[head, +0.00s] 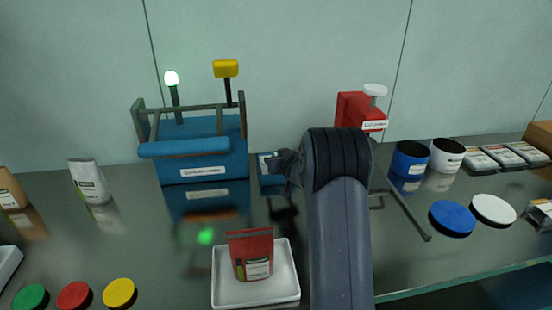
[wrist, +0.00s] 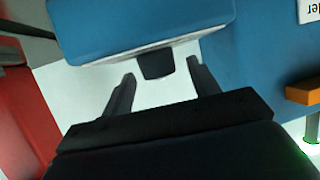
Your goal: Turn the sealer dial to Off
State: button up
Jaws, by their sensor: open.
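The blue sealer (head: 200,165) stands at the back left of the bench, with a white label and a lit lamp on a post. A small blue box (head: 265,182) with a pale face is at its right side, partly hidden by my gripper (head: 282,163). In the wrist view, a dark dial (wrist: 155,65) sticks out from the blue box (wrist: 130,28). My gripper (wrist: 160,72) is open, one finger on each side of the dial, with visible gaps. The dial's marks and setting are hidden.
A red device (head: 352,110) with a white knob stands right of my arm. A white tray (head: 228,300) with a red pouch (head: 251,253) lies in front of the sealer. Blue and white cups (head: 410,160) are to the right. Coloured discs (head: 75,295) lie at front left.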

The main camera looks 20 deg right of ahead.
jog(key=shift+x, duration=1.1)
jog(key=shift+c, duration=0.3)
jog(key=c, duration=0.9)
